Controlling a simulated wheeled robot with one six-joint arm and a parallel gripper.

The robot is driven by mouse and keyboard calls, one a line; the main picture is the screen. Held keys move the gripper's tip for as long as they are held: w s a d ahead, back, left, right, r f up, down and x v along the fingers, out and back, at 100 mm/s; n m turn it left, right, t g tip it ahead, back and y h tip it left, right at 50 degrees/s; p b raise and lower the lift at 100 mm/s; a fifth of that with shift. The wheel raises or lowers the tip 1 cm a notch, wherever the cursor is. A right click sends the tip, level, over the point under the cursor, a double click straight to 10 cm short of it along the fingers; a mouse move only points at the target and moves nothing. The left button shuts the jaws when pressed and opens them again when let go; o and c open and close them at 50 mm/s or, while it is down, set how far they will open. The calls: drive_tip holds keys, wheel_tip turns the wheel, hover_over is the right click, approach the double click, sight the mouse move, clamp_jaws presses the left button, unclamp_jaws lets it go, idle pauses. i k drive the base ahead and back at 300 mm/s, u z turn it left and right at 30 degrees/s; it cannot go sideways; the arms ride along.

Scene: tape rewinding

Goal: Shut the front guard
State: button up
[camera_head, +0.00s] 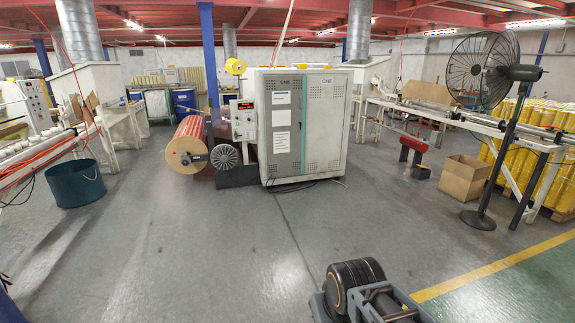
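A grey cabinet-like machine (345,115) stands in the middle of the hall, facing me. I cannot tell which part is the front guard. A control box (243,118) is on the machine's left side, with a yellow roll (235,66) above it. A large red-orange roll (188,148) and a grey spoked wheel (224,156) are at the lower left. My gripper cannot be made out; only part of my arm shows at the bottom edge.
Open grey floor lies between me and the machine. A blue-green tub (75,184) is at left beside a conveyor. A cardboard box (463,178), a pedestal fan (482,219) and a long bench line (470,119) are at right. A yellow floor line (490,268) crosses at lower right.

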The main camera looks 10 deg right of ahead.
sight(476, 69)
drive_tip(key=z, duration=0.05)
drive_tip(key=i, duration=4.5)
drive_tip(key=z, duration=0.65)
drive_tip(key=i, duration=2.25)
drive_tip(key=z, duration=1.5)
drive_tip(key=i, duration=1.9)
drive_tip(key=z, duration=0.95)
drive_tip(key=i, duration=0.75)
drive_tip(key=u, duration=0.95)
drive_tip(key=i, duration=1.7)
drive_tip(key=z, duration=0.2)
